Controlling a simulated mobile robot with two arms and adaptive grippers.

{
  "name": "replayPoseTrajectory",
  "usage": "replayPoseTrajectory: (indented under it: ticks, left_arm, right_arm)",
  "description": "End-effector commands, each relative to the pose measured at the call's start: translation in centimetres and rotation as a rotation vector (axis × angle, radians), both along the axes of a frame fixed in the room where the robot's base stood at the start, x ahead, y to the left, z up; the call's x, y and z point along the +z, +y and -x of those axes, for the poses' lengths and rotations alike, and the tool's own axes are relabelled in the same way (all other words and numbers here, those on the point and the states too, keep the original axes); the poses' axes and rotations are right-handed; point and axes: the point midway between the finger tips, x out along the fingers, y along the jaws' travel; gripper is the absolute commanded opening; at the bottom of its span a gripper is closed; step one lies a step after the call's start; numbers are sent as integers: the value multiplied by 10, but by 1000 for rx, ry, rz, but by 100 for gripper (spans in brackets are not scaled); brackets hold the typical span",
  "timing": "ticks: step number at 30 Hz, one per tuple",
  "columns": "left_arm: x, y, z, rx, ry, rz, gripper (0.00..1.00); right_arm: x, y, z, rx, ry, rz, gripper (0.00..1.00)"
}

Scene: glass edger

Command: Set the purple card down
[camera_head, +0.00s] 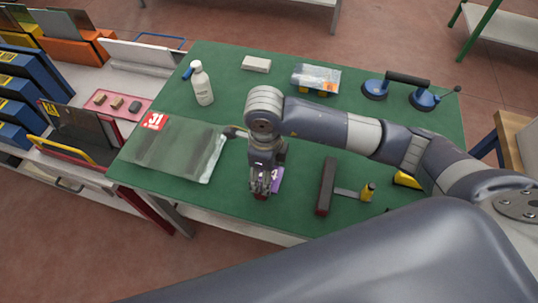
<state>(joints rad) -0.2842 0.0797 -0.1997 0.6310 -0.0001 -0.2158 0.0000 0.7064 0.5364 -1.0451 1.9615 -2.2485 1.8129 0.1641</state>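The purple card (278,176) shows a pale numeral and sits at the fingertips of my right gripper (262,190), partly hidden by it. The gripper points down over the front middle of the green table (225,228) and looks shut on the card. Whether the card touches the table top is hard to tell. My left gripper is not in view.
A glass sheet (175,148) with a red label lies left of the gripper. A squeegee-like black tool (326,186) lies to its right. A white bottle (202,85), a clear pack (315,78) and a suction lifter (408,80) stand at the back.

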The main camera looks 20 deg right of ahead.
Motion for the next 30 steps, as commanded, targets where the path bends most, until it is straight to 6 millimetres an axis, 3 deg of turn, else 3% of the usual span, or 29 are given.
replayPoseTrajectory:
  ticks: [6,14,21,30]
  left_arm:
    - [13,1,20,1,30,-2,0]
    - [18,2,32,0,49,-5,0]
    - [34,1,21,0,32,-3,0]
    - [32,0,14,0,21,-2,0]
  right_arm:
    - [-2,-13,-39,-1,0,0,50]
    - [-4,-20,-58,-1,-1,0,50]
    - [-38,-19,-55,2,2,-1,50]
    - [-42,-19,-56,2,-1,0,50]
